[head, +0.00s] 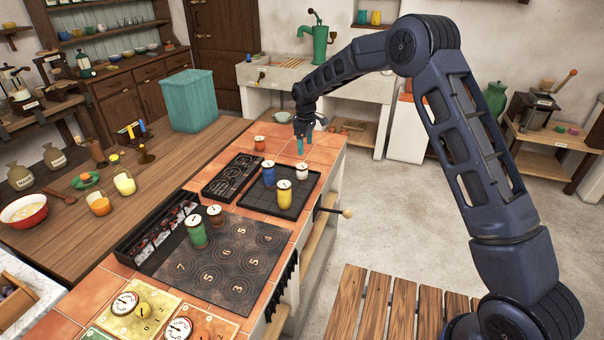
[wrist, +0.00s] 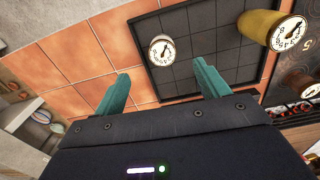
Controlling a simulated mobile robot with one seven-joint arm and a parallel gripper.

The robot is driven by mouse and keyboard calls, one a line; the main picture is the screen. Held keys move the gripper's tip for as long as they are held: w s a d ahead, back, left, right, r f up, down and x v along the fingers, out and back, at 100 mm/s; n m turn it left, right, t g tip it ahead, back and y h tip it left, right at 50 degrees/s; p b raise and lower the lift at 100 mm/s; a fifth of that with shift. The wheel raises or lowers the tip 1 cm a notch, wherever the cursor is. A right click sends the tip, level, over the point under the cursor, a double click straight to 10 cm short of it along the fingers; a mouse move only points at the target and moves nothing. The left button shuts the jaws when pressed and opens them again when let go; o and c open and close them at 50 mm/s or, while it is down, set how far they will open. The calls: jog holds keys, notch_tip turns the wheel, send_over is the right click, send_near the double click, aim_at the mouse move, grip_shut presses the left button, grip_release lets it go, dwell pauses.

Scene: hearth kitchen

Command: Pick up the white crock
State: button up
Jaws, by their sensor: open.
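The white crock (head: 302,173) is small and stands on the dark gridded tray (head: 297,200), near its far right side. In the wrist view the white crock (wrist: 161,50) shows its round dial-marked lid from above, ahead of the space between my fingers. My gripper (head: 301,147) hangs over the orange tiles just beyond the tray, past the crock. In the wrist view my gripper (wrist: 161,72) has its two teal fingers wide apart with nothing between them. The crock and fingers look apart.
A yellow crock (head: 284,192) and a blue crock (head: 269,174) share the tray. A small orange-red crock (head: 259,143) stands on tiles behind it. Green (head: 196,232) and orange-brown (head: 215,215) crocks stand on the numbered dark plate (head: 230,268). Tiles beyond the tray are mostly clear.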

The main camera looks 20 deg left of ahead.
aim_at(302, 165)
jog(key=shift+s+a+f, duration=0.2)
jog(key=shift+a+f, duration=0.35)
jog(key=shift+f, duration=0.15)
jog(key=f, duration=1)
jog(key=shift+w+a+f, duration=0.1)
jog(key=shift+w+f, duration=0.1)
jog(key=shift+f, duration=0.05)
jog(key=shift+c, duration=0.4)
jog(key=c, duration=1.1)
jog(key=shift+c, duration=0.2)
